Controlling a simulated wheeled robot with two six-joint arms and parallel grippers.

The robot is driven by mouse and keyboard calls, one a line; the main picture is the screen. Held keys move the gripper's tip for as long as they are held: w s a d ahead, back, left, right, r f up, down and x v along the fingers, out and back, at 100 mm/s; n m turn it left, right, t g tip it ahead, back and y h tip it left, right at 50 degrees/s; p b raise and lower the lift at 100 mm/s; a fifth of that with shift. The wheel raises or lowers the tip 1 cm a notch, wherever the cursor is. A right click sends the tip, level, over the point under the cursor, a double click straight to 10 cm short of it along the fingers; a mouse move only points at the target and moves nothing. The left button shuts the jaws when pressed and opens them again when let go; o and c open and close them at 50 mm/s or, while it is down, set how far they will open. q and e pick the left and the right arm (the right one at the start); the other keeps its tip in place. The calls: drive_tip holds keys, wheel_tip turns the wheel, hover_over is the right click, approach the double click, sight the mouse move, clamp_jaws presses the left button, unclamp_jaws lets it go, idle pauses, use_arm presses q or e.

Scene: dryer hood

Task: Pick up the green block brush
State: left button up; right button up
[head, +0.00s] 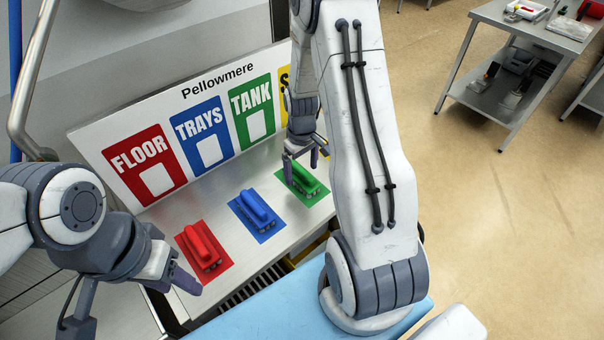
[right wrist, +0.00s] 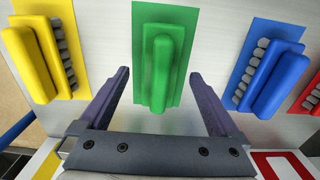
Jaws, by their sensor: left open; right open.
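The green block brush (head: 299,178) lies on a green mat on the metal counter, below the TANK sign. In the right wrist view the green brush (right wrist: 159,70) stands upright in the picture, between the two fingers. My right gripper (right wrist: 152,85) is open, with its fingers pointing at the brush and one on either side of it; it holds nothing. In the head view my right gripper (head: 303,158) is just above and beside the green brush. My left gripper (head: 140,300) is open and empty at the lower left, near the red brush.
A blue brush (head: 258,208) and a red brush (head: 201,244) lie on matching mats to the left. A yellow brush (right wrist: 35,65) lies on the other side of the green one. The sign board (head: 125,120) stands behind the counter. A metal cart (head: 530,35) stands far right.

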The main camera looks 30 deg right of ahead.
sight(305, 171)
drive_tip(key=shift+f, duration=0.85)
drive_tip(key=shift+c, duration=0.3)
drive_tip(key=c, duration=1.4)
drive_tip(key=shift+c, duration=0.3)
drive_tip(key=shift+r, duration=0.5)
drive_tip(key=r+b, duration=0.1)
drive_tip(key=r, duration=0.1)
drive_tip(key=s+r+b, duration=0.1)
drive_tip(key=shift+s+d+r, duration=0.1)
drive_tip(key=shift+d+r, duration=0.05)
drive_tip(key=shift+r, duration=0.25)
drive_tip(key=s+d+r+b, duration=0.1)
drive_tip(key=s+d+r, duration=0.1)
drive_tip(key=s+r, duration=0.4)
drive_tip(key=s, duration=0.4)
drive_tip(key=shift+r+b, duration=0.15)
drive_tip(key=shift+b, duration=0.25)
